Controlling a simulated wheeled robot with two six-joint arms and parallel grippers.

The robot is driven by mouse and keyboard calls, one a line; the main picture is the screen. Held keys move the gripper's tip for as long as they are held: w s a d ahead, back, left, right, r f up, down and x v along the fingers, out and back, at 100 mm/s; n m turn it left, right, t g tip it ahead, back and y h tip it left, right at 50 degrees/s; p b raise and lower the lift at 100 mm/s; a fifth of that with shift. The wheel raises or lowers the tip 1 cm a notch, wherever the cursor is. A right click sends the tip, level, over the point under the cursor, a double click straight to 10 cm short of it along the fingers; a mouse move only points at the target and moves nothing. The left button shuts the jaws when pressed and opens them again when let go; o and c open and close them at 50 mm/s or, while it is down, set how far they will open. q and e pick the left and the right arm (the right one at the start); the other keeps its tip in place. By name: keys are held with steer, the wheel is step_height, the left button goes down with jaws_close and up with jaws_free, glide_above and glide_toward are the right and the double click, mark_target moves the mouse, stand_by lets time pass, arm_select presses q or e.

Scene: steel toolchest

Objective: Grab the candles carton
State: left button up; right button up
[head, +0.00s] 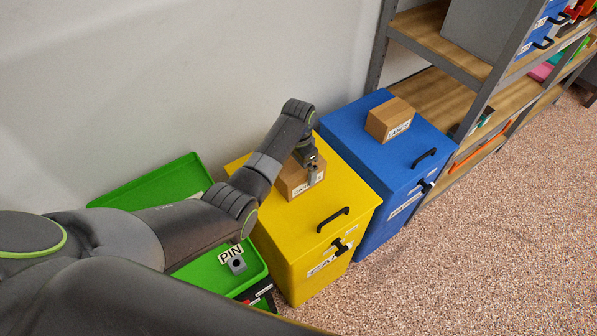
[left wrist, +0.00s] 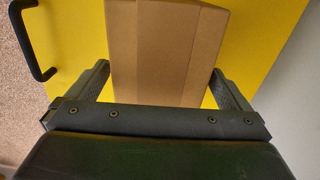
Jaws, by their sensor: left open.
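A brown carton (head: 292,181) sits on the lid of the yellow chest (head: 338,193). Its white label is partly hidden by my gripper; the letters that show start with "CAN". My left gripper (head: 310,170) is over this carton from above, open. In the left wrist view the carton (left wrist: 167,45) lies between the two fingers, one on each side, and they do not appear closed on it. The left arm hides part of the carton in the head view. My right gripper is not in view.
A blue chest (head: 345,127) stands right of the yellow one, with another labelled brown carton (head: 386,118) on its lid. A green open bin (head: 160,187) is at left, partly behind my arm. Metal shelving (head: 430,42) stands at the upper right. The speckled floor (head: 480,265) at lower right is clear.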

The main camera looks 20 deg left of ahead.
arm_select(q)
steer(key=c, duration=1.1)
steer(key=shift+c, duration=0.2)
steer(key=shift+r, duration=0.15)
